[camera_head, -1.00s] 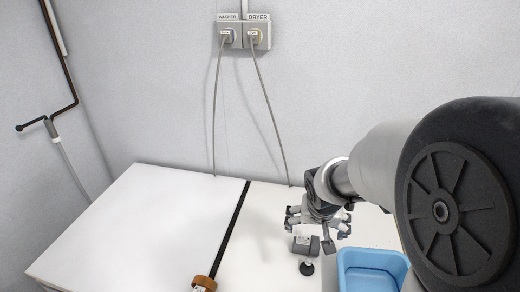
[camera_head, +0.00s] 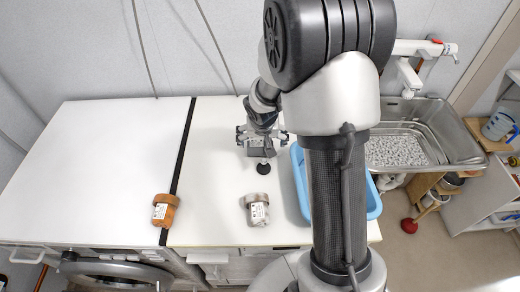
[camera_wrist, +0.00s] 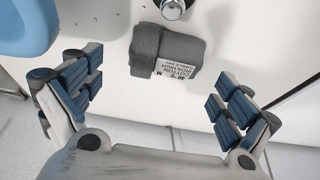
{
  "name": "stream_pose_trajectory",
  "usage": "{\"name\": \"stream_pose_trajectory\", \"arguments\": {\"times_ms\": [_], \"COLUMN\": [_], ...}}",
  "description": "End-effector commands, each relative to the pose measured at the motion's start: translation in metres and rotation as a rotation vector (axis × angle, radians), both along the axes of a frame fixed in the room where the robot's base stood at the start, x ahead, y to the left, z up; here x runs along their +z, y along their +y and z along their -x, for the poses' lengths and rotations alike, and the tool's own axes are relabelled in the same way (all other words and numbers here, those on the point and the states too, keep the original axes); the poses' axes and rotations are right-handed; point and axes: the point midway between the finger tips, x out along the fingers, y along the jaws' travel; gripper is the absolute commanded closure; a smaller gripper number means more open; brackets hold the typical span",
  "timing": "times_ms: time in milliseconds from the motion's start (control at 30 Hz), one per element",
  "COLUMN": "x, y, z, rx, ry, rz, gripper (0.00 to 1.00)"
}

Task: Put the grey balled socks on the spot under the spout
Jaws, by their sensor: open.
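The grey balled socks (camera_head: 259,151), a dark grey bundle with a white printed label, lie on the white worktop, partly hidden by my gripper in the head view. In the wrist view the socks (camera_wrist: 172,52) lie whole and loose, beyond the fingers. My gripper (camera_head: 262,138) is over them, pointing down; its two blue-padded fingers (camera_wrist: 155,100) are wide apart with nothing between them. The spout (camera_head: 409,77) hangs above the metal basin (camera_head: 455,135) at the right. The basin has a speckled grey floor; no marked spot can be made out there.
A black round knob-like thing (camera_head: 263,168) stands close to the socks. A pale grey bundle (camera_head: 257,209) and an orange-brown one (camera_head: 164,211) lie nearer the front.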

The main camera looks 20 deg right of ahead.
Motion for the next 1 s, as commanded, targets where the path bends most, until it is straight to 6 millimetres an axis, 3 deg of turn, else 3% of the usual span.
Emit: {"name": "stream_pose_trajectory", "arguments": {"times_ms": [400, 667, 1000], "x": [-0.046, -0.047, -0.047], "y": [-0.002, -0.002, -0.002], "z": [-0.018, -0.02, -0.02], "rx": [0.0, -0.001, 0.0], "ry": [0.001, 0.0, 0.0], "rz": [0.0, 0.0, 0.0], "gripper": [0.03, 0.03, 0.26]}}
